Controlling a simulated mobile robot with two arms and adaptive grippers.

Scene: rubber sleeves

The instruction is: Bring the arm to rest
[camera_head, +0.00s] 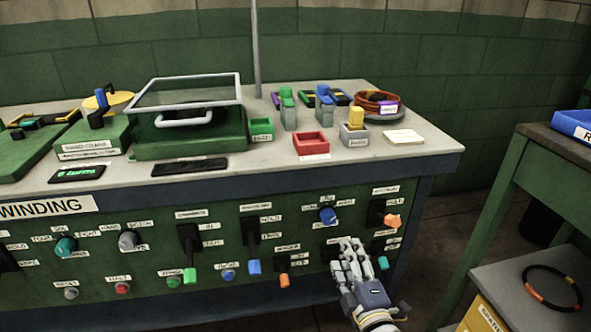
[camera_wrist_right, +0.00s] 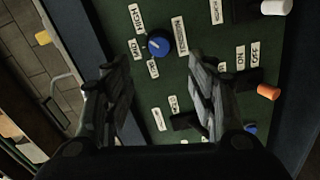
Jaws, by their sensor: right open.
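My right gripper (camera_head: 348,246) is in front of the green control panel (camera_head: 222,225) at its lower right, with its fingers pointing up toward the panel. In the right wrist view, its two fingers (camera_wrist_right: 160,85) stand apart with nothing between them. A blue knob (camera_wrist_right: 158,44) shows on the panel beyond the gap, with labels around it. In the head view a blue knob (camera_head: 327,214) sits just above and left of the fingertips, and an orange-tipped lever (camera_head: 391,220) lies to their upper right. The gripper hides part of the panel. My left gripper is not in view.
The grey bench top (camera_head: 300,170) holds a red bin (camera_head: 311,143), a green bin (camera_head: 261,130) and a clear-lidded green machine (camera_head: 190,132). Several levers and knobs stick out of the panel. A green side table (camera_head: 556,165) stands at the right, with floor between.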

